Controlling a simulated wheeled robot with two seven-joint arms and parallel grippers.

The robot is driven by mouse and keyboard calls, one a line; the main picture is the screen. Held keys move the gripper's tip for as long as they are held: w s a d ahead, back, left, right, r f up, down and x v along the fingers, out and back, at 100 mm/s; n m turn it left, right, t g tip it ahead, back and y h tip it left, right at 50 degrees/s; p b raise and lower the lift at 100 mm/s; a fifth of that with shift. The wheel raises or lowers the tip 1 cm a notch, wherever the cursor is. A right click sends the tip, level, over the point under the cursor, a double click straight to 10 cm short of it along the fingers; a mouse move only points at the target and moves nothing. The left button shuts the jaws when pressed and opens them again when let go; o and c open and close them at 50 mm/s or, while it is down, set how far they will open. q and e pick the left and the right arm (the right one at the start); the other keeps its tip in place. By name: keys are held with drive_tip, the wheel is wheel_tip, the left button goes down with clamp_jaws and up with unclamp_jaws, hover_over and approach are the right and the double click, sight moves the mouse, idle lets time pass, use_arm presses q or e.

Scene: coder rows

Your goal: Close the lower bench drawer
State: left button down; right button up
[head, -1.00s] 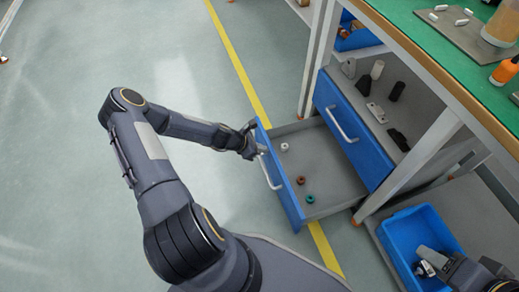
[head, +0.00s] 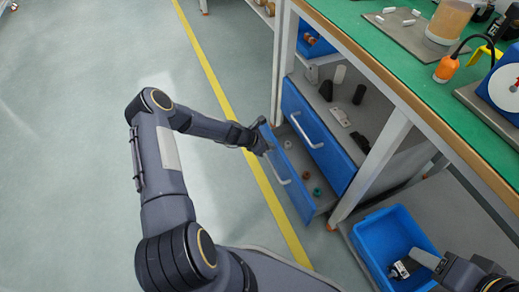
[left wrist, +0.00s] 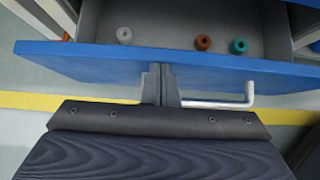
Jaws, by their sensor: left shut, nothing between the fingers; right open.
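The lower bench drawer (head: 301,198) has a blue front and a silver bar handle (head: 276,166). It stands partly open below a shut upper drawer. My left gripper (head: 264,146) is at the far end of its front. In the left wrist view the shut fingers (left wrist: 160,82) are upright against the outer face of the blue front (left wrist: 90,62), beside the left end of the handle (left wrist: 235,100), with nothing between them. A white, a brown and a teal spool (left wrist: 238,46) lie inside the drawer. My right gripper (head: 403,268) is open, over a blue bin.
The upper drawer (head: 318,135) is shut; an open shelf with small parts is above it. The blue bin (head: 385,222) stands on a low shelf at right. The green bench top (head: 370,45) overhangs. A table leg (head: 370,170) stands beside the drawer. Floor at left is clear.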

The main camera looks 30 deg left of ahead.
use_arm(q)
drive_tip(key=w+d, duration=0.4)
drive_tip(key=shift+w, duration=0.4)
